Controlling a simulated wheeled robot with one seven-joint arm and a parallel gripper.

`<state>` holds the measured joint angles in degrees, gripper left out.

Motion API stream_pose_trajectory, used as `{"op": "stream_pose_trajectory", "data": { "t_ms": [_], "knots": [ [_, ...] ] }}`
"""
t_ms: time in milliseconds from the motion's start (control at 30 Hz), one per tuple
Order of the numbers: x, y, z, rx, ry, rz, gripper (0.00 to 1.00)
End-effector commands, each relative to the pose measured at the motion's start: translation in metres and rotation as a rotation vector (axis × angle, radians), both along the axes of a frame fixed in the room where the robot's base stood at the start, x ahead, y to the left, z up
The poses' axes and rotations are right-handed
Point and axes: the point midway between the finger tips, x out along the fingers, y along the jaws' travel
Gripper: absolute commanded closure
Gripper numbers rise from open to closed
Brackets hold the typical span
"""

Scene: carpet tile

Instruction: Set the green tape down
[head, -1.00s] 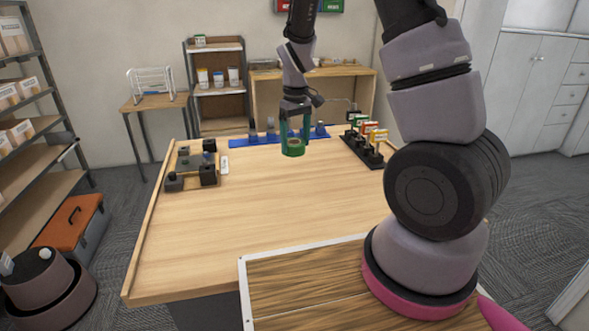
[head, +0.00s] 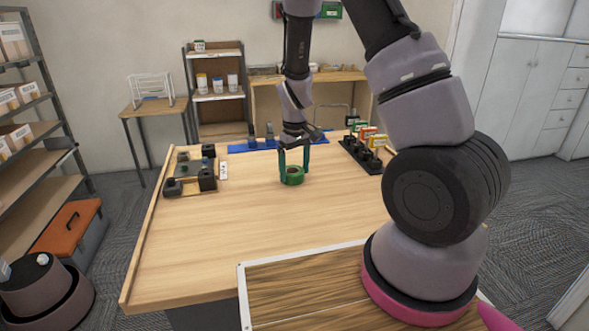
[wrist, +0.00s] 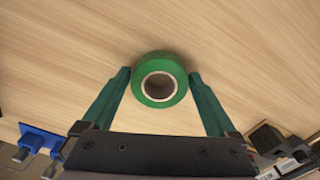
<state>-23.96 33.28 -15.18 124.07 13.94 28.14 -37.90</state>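The green tape (head: 292,176) is a ring-shaped roll lying flat on the wooden table, right of its middle and toward the back. My gripper (head: 295,164) points down over it, with one teal finger on each side. The tape's hole shows a pale core with wood beneath.
A blue rack (head: 240,146) with grey pegs stands along the back edge. A black stand (head: 362,155) with coloured boxes is at the back right. A wooden tray (head: 176,186) with dark blocks is at the left. The table's front half is clear.

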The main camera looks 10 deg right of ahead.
Motion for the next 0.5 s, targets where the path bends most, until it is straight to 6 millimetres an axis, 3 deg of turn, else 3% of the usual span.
{"op": "stream_pose_trajectory", "data": {
  "t_ms": [300,500],
  "knots": [
    [0.0,0.0,0.003,-0.001,-0.001,0.001,0.0],
    [0.001,0.0,0.032,0.002,-0.005,0.002,0.0]
  ]
}}
